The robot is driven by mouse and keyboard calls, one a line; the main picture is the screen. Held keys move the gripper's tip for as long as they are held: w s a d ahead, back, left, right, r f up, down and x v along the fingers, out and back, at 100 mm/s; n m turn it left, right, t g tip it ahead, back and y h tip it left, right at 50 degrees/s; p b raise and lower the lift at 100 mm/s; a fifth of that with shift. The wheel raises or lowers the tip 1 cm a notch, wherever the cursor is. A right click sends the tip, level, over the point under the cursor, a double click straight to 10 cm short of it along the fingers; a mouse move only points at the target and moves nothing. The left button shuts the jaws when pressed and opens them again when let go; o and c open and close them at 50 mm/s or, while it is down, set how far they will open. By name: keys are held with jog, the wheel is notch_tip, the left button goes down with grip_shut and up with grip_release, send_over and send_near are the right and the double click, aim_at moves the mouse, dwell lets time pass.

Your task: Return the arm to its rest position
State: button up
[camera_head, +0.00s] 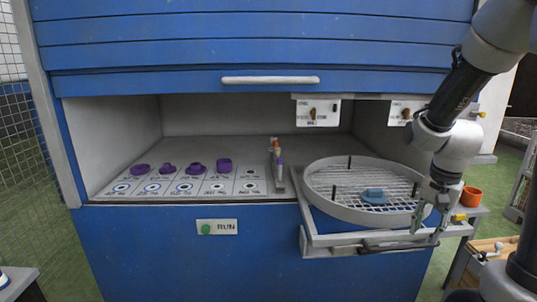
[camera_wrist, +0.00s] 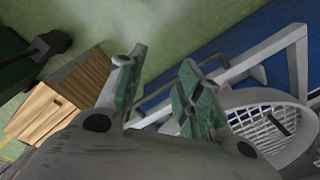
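My arm comes down from the upper right of the head view. My gripper (camera_head: 427,229) hangs in front of the right edge of the round turntable (camera_head: 385,216). In the wrist view the two green-padded fingers of my gripper (camera_wrist: 158,88) stand apart with nothing between them, so it is open and empty. The turntable, a grey ring with a wire-mesh floor, also shows at the lower right of the wrist view (camera_wrist: 238,108). A blue piece (camera_head: 374,196) lies on the mesh. Whether a finger touches the rim or rail cannot be told.
The blue cabinet (camera_head: 160,250) has a raised shutter with a white handle (camera_head: 270,80). Several purple pieces (camera_head: 224,166) sit on labelled pads. An orange cup (camera_head: 471,197) and wooden box (camera_wrist: 55,105) stand to the right of the cabinet.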

jog(key=s+a+r+n+t, duration=0.2)
jog(key=s+r+n, duration=0.3)
jog(key=s+r, duration=0.1)
jog(key=s+a+r+n+t, duration=0.2)
jog(key=s+r+n, duration=0.3)
jog(key=s+r, duration=0.2)
notch_tip(320, 180, up, 2)
jog(key=shift+s+a+r, duration=0.2)
jog(key=shift+s+a, duration=0.05)
jog(key=shift+a, duration=0.15)
jog(key=shift+a, duration=0.1)
